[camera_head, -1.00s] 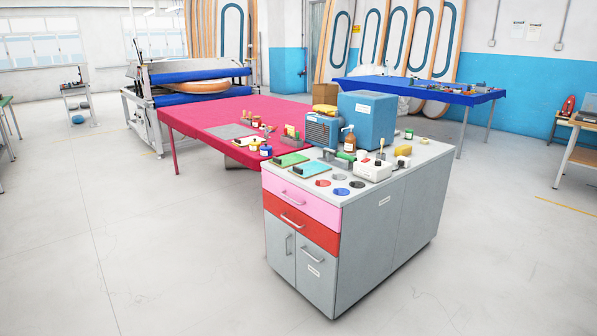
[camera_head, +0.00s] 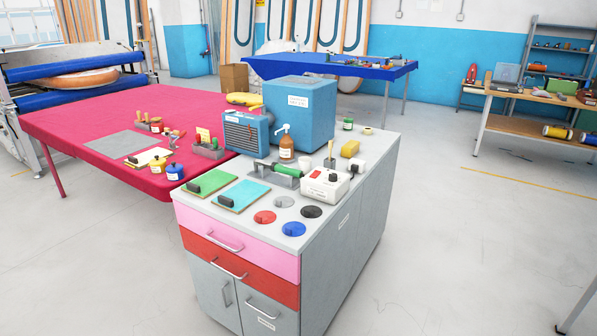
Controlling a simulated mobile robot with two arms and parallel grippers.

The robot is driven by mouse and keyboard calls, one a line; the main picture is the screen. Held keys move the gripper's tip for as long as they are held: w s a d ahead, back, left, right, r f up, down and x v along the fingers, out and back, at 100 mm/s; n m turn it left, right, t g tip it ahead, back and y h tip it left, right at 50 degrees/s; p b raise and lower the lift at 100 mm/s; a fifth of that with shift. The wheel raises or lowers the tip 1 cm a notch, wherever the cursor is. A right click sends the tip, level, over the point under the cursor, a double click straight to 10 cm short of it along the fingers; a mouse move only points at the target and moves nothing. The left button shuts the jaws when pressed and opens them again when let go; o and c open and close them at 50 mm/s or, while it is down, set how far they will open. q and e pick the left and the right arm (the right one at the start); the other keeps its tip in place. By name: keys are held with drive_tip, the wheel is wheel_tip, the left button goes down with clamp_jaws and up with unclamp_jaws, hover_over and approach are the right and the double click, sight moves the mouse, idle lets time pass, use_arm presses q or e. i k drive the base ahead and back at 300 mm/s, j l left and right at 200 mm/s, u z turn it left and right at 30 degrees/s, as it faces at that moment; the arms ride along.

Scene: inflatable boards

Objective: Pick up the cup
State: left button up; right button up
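A small white cup-like object (camera_head: 305,163) stands on the grey cabinet top (camera_head: 250,237), just behind a white box (camera_head: 322,186) with a red button. The box hides its lower part, and it is too small for me to be sure that it is the cup. Another small white item (camera_head: 358,167) sits to the right of it, near the cabinet's right edge. Neither of my grippers is in view.
A brown pump bottle (camera_head: 286,146), a blue box (camera_head: 300,112), a blue heater-like unit (camera_head: 246,133) and a yellow block (camera_head: 350,149) crowd the cabinet top. A pink table (camera_head: 70,125) adjoins at left. The floor at right (camera_head: 450,220) is clear.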

sight(305, 165)
drive_tip(key=i+j, duration=0.1)
drive_tip(key=i+l+u, duration=0.2)
drive_tip(key=u, duration=0.3)
drive_tip(key=i+l+u, duration=0.1)
drive_tip(key=l+u, duration=0.15)
drive_tip(key=u, duration=0.2)
